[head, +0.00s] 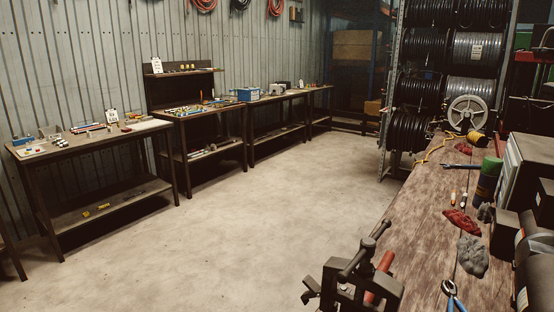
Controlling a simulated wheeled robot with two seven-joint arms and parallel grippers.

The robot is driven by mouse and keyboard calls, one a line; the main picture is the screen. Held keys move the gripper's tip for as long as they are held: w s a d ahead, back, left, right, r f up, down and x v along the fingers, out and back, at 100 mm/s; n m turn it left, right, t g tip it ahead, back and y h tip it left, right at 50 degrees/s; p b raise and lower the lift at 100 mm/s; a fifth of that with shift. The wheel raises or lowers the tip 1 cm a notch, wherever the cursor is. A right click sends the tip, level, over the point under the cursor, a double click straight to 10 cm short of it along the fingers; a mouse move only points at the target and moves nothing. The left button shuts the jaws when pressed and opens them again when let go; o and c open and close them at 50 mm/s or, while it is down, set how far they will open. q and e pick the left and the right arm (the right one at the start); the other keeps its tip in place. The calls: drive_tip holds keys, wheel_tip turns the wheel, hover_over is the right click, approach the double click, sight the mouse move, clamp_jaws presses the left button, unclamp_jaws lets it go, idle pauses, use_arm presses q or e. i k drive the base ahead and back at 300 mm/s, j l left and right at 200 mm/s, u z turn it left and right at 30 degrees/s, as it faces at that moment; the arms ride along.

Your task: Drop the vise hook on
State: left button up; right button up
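A dark metal vise (360,282) stands at the near left edge of the wooden workbench, at the bottom middle of the head view. A bar handle slants up across its top. A red cylindrical piece (378,279) is tilted at its right side. A small dark hook-like part (311,287) sticks out at the vise's left; I cannot tell if it is the vise hook. The lower part of the vise is cut off by the frame. Neither of my grippers is in view.
The wooden workbench (425,215) carries red rags (462,223), a grey rag (472,256), blue-handled pliers (452,295), a green can (487,180) and dark machines at right. Hose reels stand behind. Cluttered tables line the left wall. The concrete floor (250,230) between is clear.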

sight(314, 289)
drive_tip(key=z, duration=1.65)
drive_tip(key=i+j, duration=0.1)
drive_tip(key=j, duration=1.9)
drive_tip(key=i+z, duration=0.05)
